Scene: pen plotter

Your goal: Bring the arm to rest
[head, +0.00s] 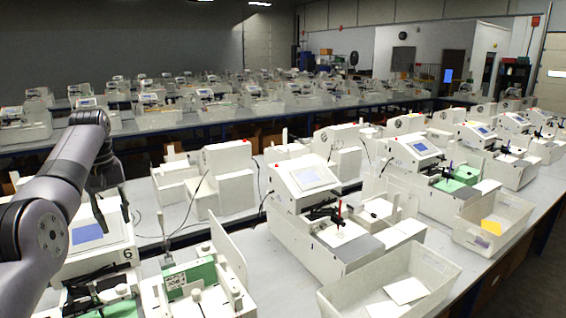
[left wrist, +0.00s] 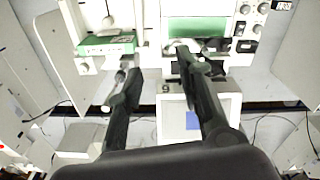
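My left arm (head: 50,190) comes in from the left in the head view, raised and bent. Its left gripper (head: 112,222) points down over a pen plotter with a blue screen (head: 88,234). In the left wrist view the two dark fingers of the left gripper (left wrist: 153,62) are spread apart, with nothing between them. That plotter's screen (left wrist: 194,121) lies beyond the right finger. I cannot tell how far the fingertips are above the machine. My right gripper is in neither view.
A plotter with a red-tipped pen (head: 338,212) stands at the centre. A white bin (head: 435,268) with paper sits at the front right. A green board marked 308 (head: 190,277) stands near the arm. More tables of plotters fill the back. Open air lies above the machines.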

